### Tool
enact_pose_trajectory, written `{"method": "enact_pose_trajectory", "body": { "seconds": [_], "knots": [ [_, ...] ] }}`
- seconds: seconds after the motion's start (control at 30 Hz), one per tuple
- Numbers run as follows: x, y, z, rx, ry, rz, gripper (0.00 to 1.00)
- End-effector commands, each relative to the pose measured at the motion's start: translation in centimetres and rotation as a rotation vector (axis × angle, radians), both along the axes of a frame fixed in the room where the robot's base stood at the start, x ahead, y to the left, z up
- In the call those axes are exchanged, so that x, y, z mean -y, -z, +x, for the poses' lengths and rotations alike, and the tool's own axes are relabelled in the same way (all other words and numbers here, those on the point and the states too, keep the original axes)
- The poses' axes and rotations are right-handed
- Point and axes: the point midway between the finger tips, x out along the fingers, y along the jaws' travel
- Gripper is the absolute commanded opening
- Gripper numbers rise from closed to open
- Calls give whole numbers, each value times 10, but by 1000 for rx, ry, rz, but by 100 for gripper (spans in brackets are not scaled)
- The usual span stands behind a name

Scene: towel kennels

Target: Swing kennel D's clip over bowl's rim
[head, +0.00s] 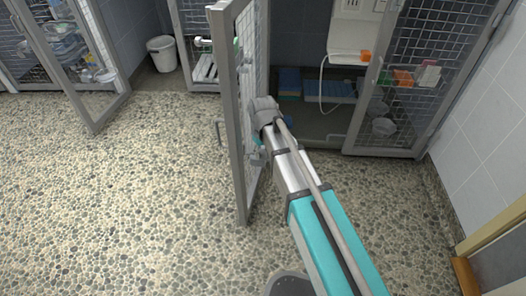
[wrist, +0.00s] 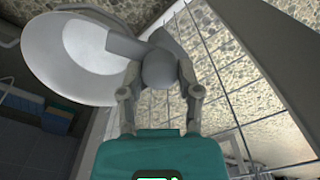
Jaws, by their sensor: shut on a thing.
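In the wrist view, my gripper (wrist: 160,88) is shut on the rounded grey knob of the clip (wrist: 160,68). The clip's grey arm (wrist: 122,44) reaches left from the knob and overlaps the right side of a white bowl (wrist: 62,55). I cannot tell whether it presses on the rim or stands apart from it. The bowl looks empty and sits beside the mesh door (wrist: 240,85). In the head view, my arm reaches to the open kennel door (head: 236,120). My wrist hides the clip and bowl there, and the fingertips do not show clearly.
The kennel behind the door holds blue folded things (head: 335,90) on its floor. Another mesh door (head: 425,60) stands at the right, with small boxes on it. A white bucket (head: 162,52) stands at the back left. The pebbled floor (head: 120,200) is clear at left.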

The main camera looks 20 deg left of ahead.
Motion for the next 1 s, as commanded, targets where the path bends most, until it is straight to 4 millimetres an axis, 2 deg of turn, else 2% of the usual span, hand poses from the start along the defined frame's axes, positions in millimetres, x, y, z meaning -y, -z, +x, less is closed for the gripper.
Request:
{"method": "enact_pose_trajectory", "body": {
  "seconds": [0.43, 0.47, 0.5, 0.53, 1.0],
  "knots": [
    [0, 0, 0, 1, -13, -1, 0],
    [0, 0, 0, 1, -13, -1, 48],
    [0, 0, 0, 1, -13, -1, 56],
    [0, 0, 0, 1, -13, -1, 59],
    [5, -1, 1, 0, -3, -1, 59]
  ]
}}
